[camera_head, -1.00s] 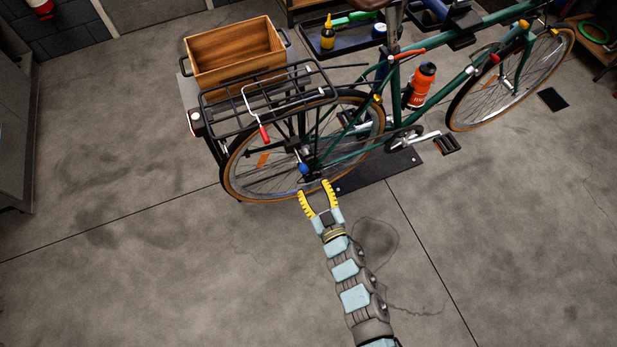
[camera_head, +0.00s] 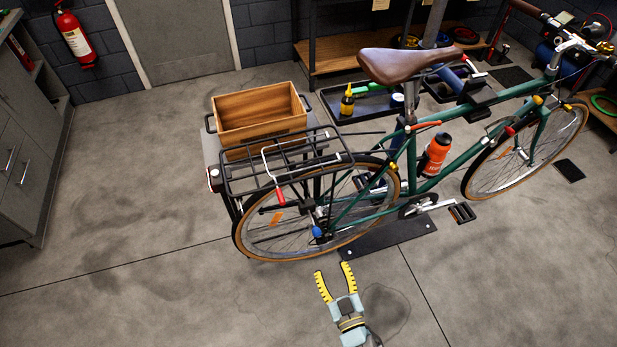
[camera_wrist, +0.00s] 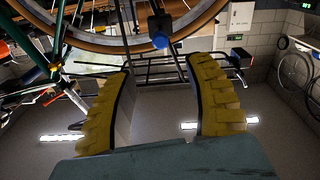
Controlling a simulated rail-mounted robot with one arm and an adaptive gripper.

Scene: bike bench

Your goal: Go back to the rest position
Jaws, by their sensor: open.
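My gripper (camera_head: 335,284) is open and empty, its two yellow ridged fingers spread apart. In the head view it is low in the middle, in front of the bike's rear wheel and apart from it. In the wrist view the open fingers (camera_wrist: 160,105) frame an empty gap, with the wheel rim (camera_wrist: 130,45) and a blue knob (camera_wrist: 160,41) beyond. The green bike (camera_head: 432,186) stands upright on a dark base plate (camera_head: 392,238). Its rear rack (camera_head: 290,165) carries a red-handled hooked tool (camera_head: 280,196).
A wooden box (camera_head: 260,118) stands behind the rack. A black tray (camera_head: 368,101) with a yellow bottle (camera_head: 347,101) is farther back. The floor at front left (camera_head: 150,300) is clear.

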